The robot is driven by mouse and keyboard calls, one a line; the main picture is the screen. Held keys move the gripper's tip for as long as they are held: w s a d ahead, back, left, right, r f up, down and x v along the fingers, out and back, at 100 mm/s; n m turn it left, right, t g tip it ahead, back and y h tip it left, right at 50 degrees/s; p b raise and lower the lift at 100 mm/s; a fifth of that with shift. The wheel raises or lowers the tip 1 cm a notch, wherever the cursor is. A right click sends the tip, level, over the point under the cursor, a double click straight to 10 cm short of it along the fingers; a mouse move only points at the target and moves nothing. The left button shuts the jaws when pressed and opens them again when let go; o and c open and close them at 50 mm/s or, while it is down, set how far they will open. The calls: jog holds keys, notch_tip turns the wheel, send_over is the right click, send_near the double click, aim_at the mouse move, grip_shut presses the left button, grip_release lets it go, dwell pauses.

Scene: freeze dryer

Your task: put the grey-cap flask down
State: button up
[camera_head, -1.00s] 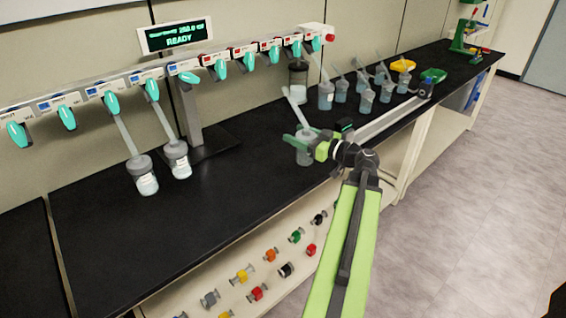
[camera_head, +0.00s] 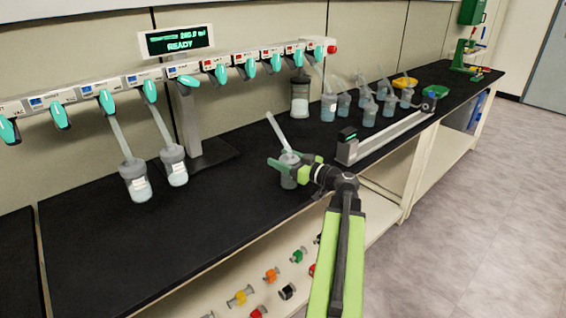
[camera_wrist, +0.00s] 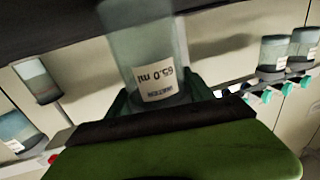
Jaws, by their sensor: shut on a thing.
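The grey-cap flask (camera_head: 289,178) is a clear container with a grey cap and a pale tube slanting up to the left. My gripper (camera_head: 290,164) is shut around it, over the front part of the black bench top (camera_head: 225,205). I cannot tell whether its base touches the bench. In the wrist view the flask (camera_wrist: 150,45) stands between the jaws, with an upside-down white label reading 65.0 ml. Its cap is out of that view.
Two flasks (camera_head: 136,182) (camera_head: 174,167) hang from the teal-valved manifold (camera_head: 130,85) at left. Several flasks (camera_head: 368,115) stand at the back right, behind a long grey device (camera_head: 385,135). Bare bench lies left of my gripper. Coloured fittings (camera_head: 272,275) lie on the shelf below.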

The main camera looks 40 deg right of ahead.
jog(key=shift+f, duration=0.1)
jog(key=o, duration=1.5)
jog(key=shift+r, duration=0.3)
jog(key=s, duration=0.4)
jog(key=s+d, duration=0.1)
jog(key=s, duration=0.7)
jog(key=shift+d+f, duration=0.15)
jog(key=shift+d, duration=0.1)
